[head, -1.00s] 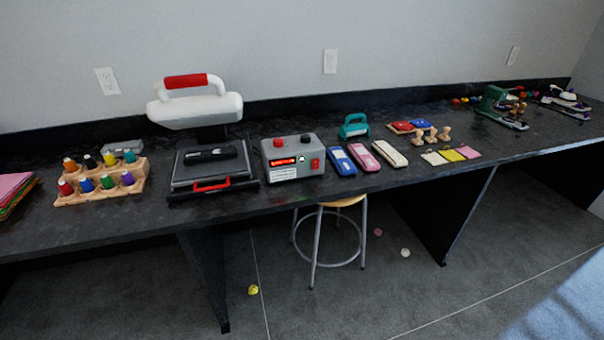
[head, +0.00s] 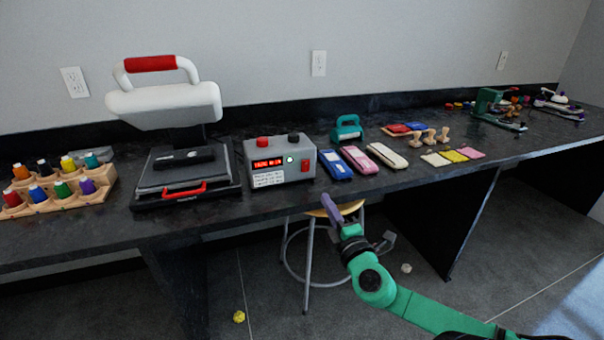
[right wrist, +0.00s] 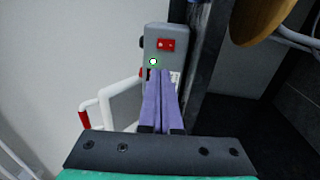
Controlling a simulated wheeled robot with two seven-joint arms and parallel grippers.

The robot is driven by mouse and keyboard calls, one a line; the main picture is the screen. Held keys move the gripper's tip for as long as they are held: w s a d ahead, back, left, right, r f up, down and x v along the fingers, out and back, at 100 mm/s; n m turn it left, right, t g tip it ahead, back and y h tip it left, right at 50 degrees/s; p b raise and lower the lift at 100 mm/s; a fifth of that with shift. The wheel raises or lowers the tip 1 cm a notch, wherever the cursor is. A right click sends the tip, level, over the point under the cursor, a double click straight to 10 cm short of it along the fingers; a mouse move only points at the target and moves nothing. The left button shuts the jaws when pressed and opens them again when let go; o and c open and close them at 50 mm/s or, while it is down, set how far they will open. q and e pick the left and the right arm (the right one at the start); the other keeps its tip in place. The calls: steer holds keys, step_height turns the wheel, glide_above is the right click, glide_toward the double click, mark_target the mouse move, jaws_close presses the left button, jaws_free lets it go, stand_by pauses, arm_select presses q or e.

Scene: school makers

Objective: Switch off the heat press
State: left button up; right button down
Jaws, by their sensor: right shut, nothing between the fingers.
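The heat press (head: 165,106) stands on the dark counter with its white upper part raised and its red handle on top. Its grey control box (head: 283,175) is beside it on the right, with a lit red display (head: 267,162), a red knob, a black knob and a red switch (head: 305,166). In the right wrist view the red switch (right wrist: 166,44) is on the grey box (right wrist: 152,60), beyond the fingertips. My right gripper (head: 328,203) is shut and empty, in front of the counter edge and apart from the box; its purple fingers (right wrist: 163,100) lie together in the wrist view. My left gripper is out of view.
Blue, pink and cream cases (head: 386,156) lie right of the box. A stool (head: 320,212) is under the counter, behind my right arm.

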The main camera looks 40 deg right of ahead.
glide_toward(305, 163)
steer(key=x, duration=0.7)
steer(key=shift+f, duration=0.1)
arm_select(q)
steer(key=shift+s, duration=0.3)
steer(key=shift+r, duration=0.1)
